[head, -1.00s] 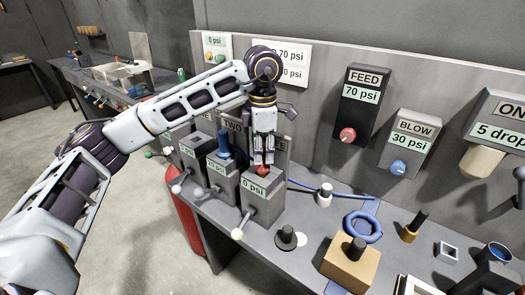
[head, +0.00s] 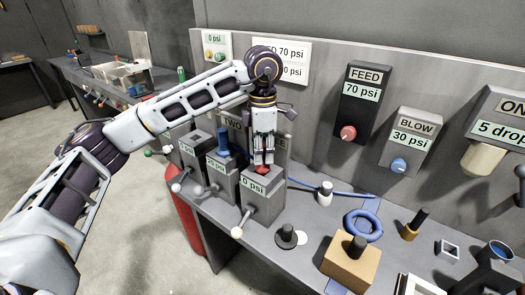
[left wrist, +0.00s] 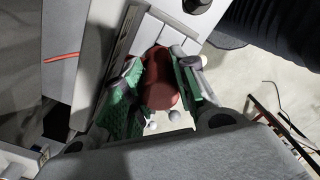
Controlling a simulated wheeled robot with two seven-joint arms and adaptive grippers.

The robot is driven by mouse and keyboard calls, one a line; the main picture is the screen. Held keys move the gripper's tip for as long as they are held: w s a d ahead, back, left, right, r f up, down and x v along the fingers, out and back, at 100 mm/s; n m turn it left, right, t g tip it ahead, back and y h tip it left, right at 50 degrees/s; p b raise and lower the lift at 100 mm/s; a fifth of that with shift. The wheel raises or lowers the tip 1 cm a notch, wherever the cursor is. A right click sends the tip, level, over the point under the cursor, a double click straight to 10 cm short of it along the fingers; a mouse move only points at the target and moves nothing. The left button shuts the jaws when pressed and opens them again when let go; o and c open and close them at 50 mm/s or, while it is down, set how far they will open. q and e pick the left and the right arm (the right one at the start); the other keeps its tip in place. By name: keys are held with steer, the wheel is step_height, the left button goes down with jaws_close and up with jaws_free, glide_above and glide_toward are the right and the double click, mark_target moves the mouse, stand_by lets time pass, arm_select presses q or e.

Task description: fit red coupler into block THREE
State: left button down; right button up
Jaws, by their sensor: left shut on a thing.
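My left gripper (head: 263,163) points down over block THREE (head: 262,193), the rightmost of the row of grey blocks, whose screen reads 0 psi. It is shut on the red coupler (head: 262,170), which shows just under the fingertips at the block's top. In the left wrist view the red coupler (left wrist: 160,80) sits between the green finger pads. I cannot tell how deep the coupler sits in the block, as the fingers hide it. My arm partly covers the sign behind the blocks. My right gripper is not in view.
Block TWO (head: 222,180) with a blue coupler (head: 223,142) stands just left. A lever with a white knob (head: 237,232) sticks out in front of block THREE. A blue hose (head: 335,190), a blue ring (head: 362,226) and a tan block (head: 350,268) are to the right.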

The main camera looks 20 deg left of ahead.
arm_select(q)
steer(key=shift+f, duration=0.25)
stand_by(0.7)
steer(key=c, duration=1.1)
jaws_free()
steer(key=shift+o, duration=0.2)
steer(key=shift+r, duration=0.15)
steer(key=shift+r, duration=4.05)
steer(key=shift+s+r, duration=0.1)
steer(key=shift+r, duration=1.7)
